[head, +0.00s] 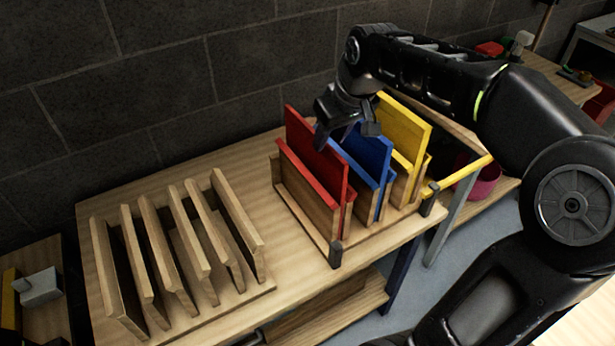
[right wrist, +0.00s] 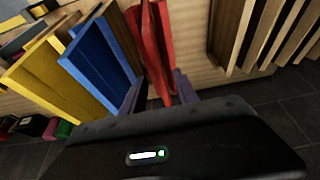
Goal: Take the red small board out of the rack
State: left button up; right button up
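The red small board (head: 308,183) stands upright in the wooden rack (head: 300,212), in front of and left of the taller red board (head: 312,140). My right gripper (head: 347,138) is above the rack, over the taller red board and the blue boards. In the right wrist view, my right gripper (right wrist: 158,94) has its fingers apart, with red board edges between them. I cannot tell clearly which red edge there is the small board's, or whether the fingers touch it. My left gripper is not in view.
Blue boards (head: 366,155) and yellow boards (head: 404,128) stand in the same rack to the right. A second rack with plain wooden boards (head: 178,250) stands at left on the table (head: 130,190). A dark wall (head: 150,80) is close behind.

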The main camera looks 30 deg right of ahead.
aim_at(327, 145)
dwell(0.3)
jog(key=shift+x, duration=1.4)
jog(key=shift+w+f+p, duration=0.15)
jog(key=shift+f+p, duration=0.25)
jog(key=shift+f, duration=0.05)
jog(key=x, duration=0.4)
jog(key=shift+w+d+f+p, duration=0.1)
jog(key=shift+d+p, duration=0.05)
jog(key=shift+p, duration=0.2)
